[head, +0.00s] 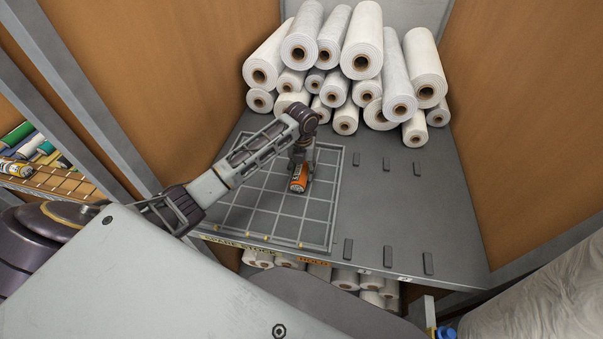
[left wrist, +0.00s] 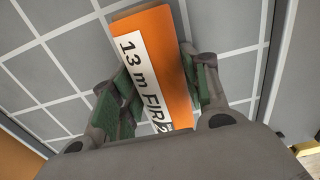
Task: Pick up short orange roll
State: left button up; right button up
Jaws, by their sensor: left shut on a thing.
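The short orange roll (head: 299,179) has a white label and stands or leans over the wire grid (head: 262,215) on the grey shelf in the head view. In the left wrist view the orange roll (left wrist: 160,65) shows its label with "13 m FIR" lettering. My left gripper (head: 301,165) is shut on it from above. In the left wrist view my left gripper (left wrist: 160,95) has its green-padded fingers on both sides of the roll. I cannot tell whether the roll touches the grid. My right gripper is not in view.
Many white rolls (head: 362,45) are piled at the back of the shelf (head: 380,215). Small dark blocks (head: 388,250) stand on its right part. Brown panels (head: 530,110) close both sides. More rolls (head: 345,278) lie below. A side rack (head: 40,180) holds coloured items at the left.

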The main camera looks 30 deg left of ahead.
aim_at(302, 167)
pick_arm(q)
jog(key=shift+r, duration=0.1)
jog(key=shift+r, duration=0.4)
notch_tip(302, 167, up, 8)
jog(key=shift+f+b, duration=0.15)
jog(key=shift+b, duration=0.7)
jog(key=shift+r, duration=0.7)
